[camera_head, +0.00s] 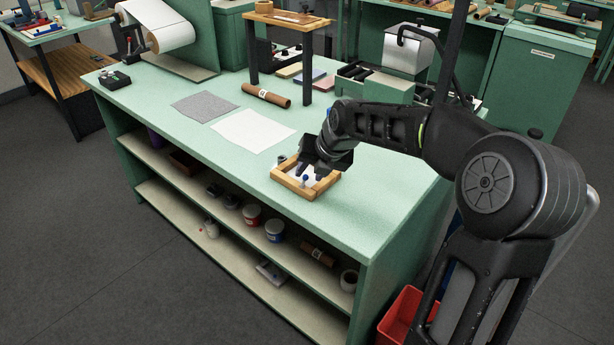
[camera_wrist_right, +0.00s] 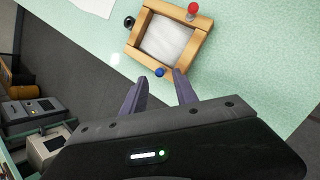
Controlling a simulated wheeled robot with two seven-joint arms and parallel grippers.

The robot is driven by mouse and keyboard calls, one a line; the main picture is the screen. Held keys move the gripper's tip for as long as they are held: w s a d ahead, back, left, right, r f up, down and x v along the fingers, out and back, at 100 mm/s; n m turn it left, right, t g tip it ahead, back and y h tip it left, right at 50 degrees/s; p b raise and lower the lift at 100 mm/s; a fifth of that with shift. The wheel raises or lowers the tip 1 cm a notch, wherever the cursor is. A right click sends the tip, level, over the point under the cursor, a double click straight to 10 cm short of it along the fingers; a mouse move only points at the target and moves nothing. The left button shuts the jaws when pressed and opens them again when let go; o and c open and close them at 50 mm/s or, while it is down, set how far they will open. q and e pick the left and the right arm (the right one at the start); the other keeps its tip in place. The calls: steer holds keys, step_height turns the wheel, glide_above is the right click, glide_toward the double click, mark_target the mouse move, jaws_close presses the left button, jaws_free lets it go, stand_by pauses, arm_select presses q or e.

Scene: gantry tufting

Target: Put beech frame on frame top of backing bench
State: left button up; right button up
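The beech frame (camera_head: 293,187) is a small light-wood rectangle lying flat on the green bench top (camera_head: 205,138), close to its front edge. In the right wrist view the frame (camera_wrist_right: 148,60) surrounds a pale sheet (camera_wrist_right: 166,39). A blue knob (camera_wrist_right: 160,72), a red knob (camera_wrist_right: 193,9) and a black knob (camera_wrist_right: 129,22) sit at its rails. My right gripper (camera_head: 316,170) hangs over the frame and hides part of it. My left gripper is out of view.
A white sheet (camera_head: 252,131), a grey sheet (camera_head: 204,105) and a brown roll (camera_head: 266,95) lie on the bench. A wooden stand on black legs (camera_head: 292,19) rises behind. Shelves below hold tins (camera_head: 252,215). A red bin (camera_head: 400,316) is on the floor.

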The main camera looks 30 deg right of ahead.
steer(key=v, duration=0.8)
steer(key=shift+b, duration=0.3)
steer(key=a+f+m, duration=0.1)
steer(key=f, duration=0.1)
steer(key=w+a+f+m, duration=0.1)
steer(key=f, duration=0.1)
steer(key=a+f+m+y, duration=0.1)
steer(key=f, duration=0.2)
steer(key=shift+w+a+f, duration=0.1)
steer(key=shift+w+a, duration=0.25)
steer(key=s+a+f+m+g+y, duration=0.1)
steer(key=s+a+f+m, duration=0.1)
steer(key=a+f+m, duration=0.7)
steer(key=s+a+f+m+g+y, duration=0.1)
steer(key=a+f+m+y, duration=0.15)
steer(key=a+f, duration=0.65)
steer(key=s+a+f+m+g, duration=0.2)
steer(key=s+a+f+m, duration=0.3)
steer(key=s+f+m, duration=0.3)
steer(key=s+a+f+m+g, duration=0.1)
steer(key=s+a+f+m, duration=0.5)
steer(key=s+f, duration=0.5)
steer(key=s+m, duration=0.2)
steer(key=s, duration=0.1)
steer(key=shift+s+g, duration=0.3)
steer(key=shift+g, duration=0.1)
